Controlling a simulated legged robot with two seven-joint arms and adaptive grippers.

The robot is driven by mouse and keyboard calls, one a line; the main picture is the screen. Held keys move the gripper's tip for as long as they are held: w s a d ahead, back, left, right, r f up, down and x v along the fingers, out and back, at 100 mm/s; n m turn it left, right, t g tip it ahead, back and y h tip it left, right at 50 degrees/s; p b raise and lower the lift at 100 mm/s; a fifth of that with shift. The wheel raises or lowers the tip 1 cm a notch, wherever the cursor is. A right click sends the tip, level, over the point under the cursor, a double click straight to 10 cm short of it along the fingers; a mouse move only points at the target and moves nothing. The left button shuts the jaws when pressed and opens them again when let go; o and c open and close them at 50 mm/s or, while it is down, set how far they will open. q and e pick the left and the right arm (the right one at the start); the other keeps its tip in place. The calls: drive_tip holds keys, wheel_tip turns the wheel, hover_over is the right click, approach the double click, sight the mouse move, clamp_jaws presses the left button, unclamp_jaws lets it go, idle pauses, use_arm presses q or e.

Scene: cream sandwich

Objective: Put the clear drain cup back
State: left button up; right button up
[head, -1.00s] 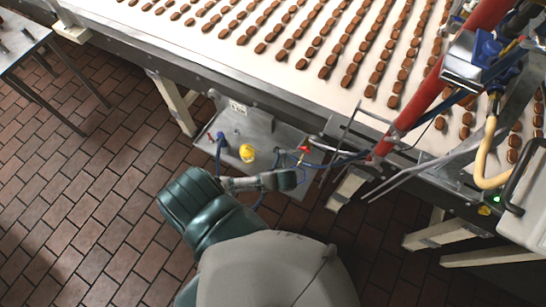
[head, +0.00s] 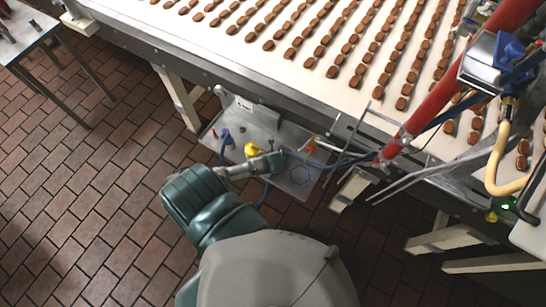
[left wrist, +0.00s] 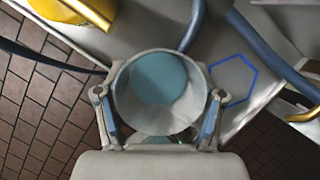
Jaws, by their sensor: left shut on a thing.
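My left gripper (head: 275,160) is over the grey metal shelf below the conveyor, near the yellow part. In the left wrist view its two fingers (left wrist: 160,94) are closed on opposite sides of the clear drain cup (left wrist: 183,118). The cup's round rim faces the camera, and a teal disc shows inside it. In the head view the gripper hides most of the cup. A blue hexagon outline (head: 300,175) on the shelf is bare, to the right of the gripper. It also shows right of the cup in the left wrist view (left wrist: 234,88). My right gripper is not in view.
The grey shelf (head: 262,118) carries a yellow part (head: 252,149), a blue hose fitting (head: 226,136) and a red-handled valve (head: 309,143). Blue hoses cross near the gripper. The conveyor (head: 230,60) with brown biscuits is above, and a red pipe (head: 435,105) stands to the right.

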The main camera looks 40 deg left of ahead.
use_arm(q)
drive_tip(key=x, duration=0.3)
drive_tip(key=shift+w+a, duration=0.1)
drive_tip(key=shift+f, duration=0.3)
drive_tip(key=shift+d, duration=0.25)
drive_tip(key=o, duration=1.3)
drive_tip(key=shift+f, duration=0.15)
drive_tip(key=shift+c, duration=0.2)
drive_tip(key=shift+a, duration=0.2)
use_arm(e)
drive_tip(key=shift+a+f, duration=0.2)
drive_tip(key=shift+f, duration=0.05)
use_arm(q)
drive_tip(key=shift+f, duration=0.1)
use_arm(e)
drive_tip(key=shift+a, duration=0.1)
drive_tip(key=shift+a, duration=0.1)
use_arm(q)
drive_tip(key=shift+d+r, duration=0.1)
drive_tip(key=shift+r, duration=0.3)
drive_tip(key=p+v, duration=0.1)
drive_tip(key=v, duration=1)
drive_tip(key=shift+d+r+p, duration=0.15)
drive_tip(key=shift+r+p, duration=0.05)
drive_tip(key=shift+p, duration=0.1)
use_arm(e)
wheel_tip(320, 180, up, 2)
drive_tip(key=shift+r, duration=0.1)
